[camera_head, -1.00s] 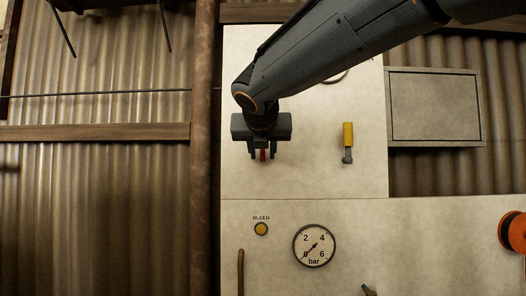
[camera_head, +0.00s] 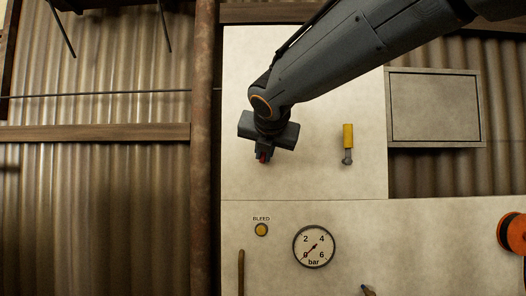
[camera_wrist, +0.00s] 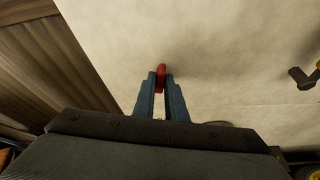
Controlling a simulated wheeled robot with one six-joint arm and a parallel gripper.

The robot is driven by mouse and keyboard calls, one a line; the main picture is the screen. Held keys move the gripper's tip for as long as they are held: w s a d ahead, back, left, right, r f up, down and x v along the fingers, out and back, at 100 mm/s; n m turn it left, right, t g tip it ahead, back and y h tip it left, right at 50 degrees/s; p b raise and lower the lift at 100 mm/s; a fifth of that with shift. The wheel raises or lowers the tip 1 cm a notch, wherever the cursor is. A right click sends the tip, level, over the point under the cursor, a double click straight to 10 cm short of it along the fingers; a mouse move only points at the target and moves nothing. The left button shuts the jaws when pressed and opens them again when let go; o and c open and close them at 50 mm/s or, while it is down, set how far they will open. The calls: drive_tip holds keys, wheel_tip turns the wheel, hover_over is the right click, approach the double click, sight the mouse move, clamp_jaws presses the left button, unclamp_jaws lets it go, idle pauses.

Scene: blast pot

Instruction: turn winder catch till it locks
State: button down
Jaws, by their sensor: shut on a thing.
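A small red piece (camera_wrist: 161,71), probably the winder catch, is between the fingertips of my gripper (camera_wrist: 161,81) in the wrist view. It stands against the pale panel (camera_head: 310,170), and the fingers hide most of it. In the head view my gripper (camera_head: 263,157) is at the upper left of this panel, tilted, with a bit of red (camera_head: 263,157) showing at its tips. My gripper is shut on the red piece. Whether the catch is locked cannot be seen.
A yellow-handled lever (camera_head: 348,138) is on the panel to the right. Below are a yellow BLEED button (camera_head: 261,230) and a bar gauge (camera_head: 314,246). A grey box (camera_head: 434,106) and an orange round thing (camera_head: 515,232) are at the right. A rusty post (camera_head: 206,150) borders the panel's left.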

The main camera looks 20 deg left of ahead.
drive_tip(key=m+y, duration=0.1)
drive_tip(key=m+y+p, duration=0.1)
drive_tip(key=m, duration=0.1)
drive_tip(key=m+y+p, duration=0.1)
drive_tip(key=shift+d+f+m, duration=0.2)
drive_tip(key=shift+d+m, duration=0.15)
drive_tip(key=shift+m, duration=0.05)
drive_tip(key=shift+w+d+f+m+y, duration=0.1)
drive_tip(key=shift+f+m+y, duration=0.05)
drive_tip(key=shift+m+y, duration=0.55)
drive_tip(key=m+t+y+b, duration=0.1)
drive_tip(key=m+b, duration=0.1)
drive_tip(key=b, duration=0.2)
drive_tip(key=m+b, duration=0.3)
drive_tip(key=b, duration=0.1)
drive_tip(key=shift+f+t+y, duration=0.4)
drive_tip(key=shift+m+b, duration=0.3)
drive_tip(key=shift+b, duration=0.1)
drive_tip(key=shift+r, duration=0.1)
